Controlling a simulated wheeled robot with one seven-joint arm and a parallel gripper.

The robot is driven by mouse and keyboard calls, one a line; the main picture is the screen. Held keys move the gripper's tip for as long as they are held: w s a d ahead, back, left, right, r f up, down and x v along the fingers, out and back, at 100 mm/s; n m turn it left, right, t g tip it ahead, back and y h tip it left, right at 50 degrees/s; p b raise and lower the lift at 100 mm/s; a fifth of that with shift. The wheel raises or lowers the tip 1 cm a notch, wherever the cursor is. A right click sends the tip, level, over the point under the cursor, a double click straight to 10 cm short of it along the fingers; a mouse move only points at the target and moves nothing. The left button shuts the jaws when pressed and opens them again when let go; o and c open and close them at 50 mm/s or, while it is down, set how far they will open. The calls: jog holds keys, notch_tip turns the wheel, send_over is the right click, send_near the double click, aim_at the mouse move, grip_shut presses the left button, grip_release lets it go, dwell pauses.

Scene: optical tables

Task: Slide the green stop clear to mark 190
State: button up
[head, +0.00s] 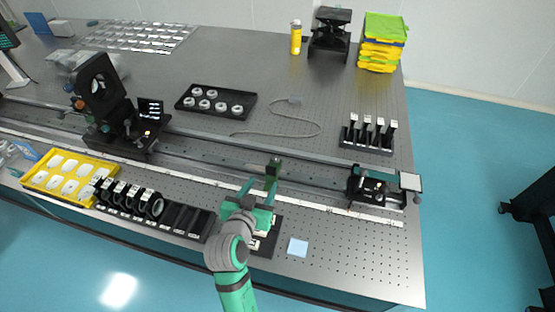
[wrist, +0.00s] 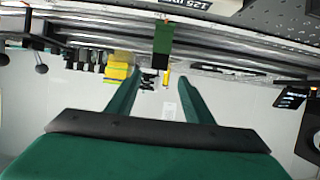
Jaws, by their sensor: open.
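The green stop (head: 273,167) stands upright on the long dark rail (head: 215,160), right of the middle of the table. My gripper (head: 258,184) is open, with its two green fingers pointing at the stop from the near side. In the wrist view, which looks upside down, the stop (wrist: 163,38) hangs from the top between and beyond the fingertips (wrist: 158,76). The gap between the fingers looks empty. A white scale strip (head: 335,207) runs along the near side of the rail; its marks are too small to read, so mark 190 cannot be made out.
A black carriage with a white card (head: 410,182) sits at the rail's right end. A dark optic mount (head: 103,92) stands on the rail at left. Black holders (head: 368,135) stand behind the rail. A lens rack (head: 185,217), a yellow tray (head: 30,182) and a blue note (head: 298,247) lie in front.

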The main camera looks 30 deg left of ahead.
aim_at(270, 170)
jog(key=x, duration=1.1)
jog(key=shift+w+r, duration=0.1)
jog(key=shift+w, duration=0.05)
grip_shut()
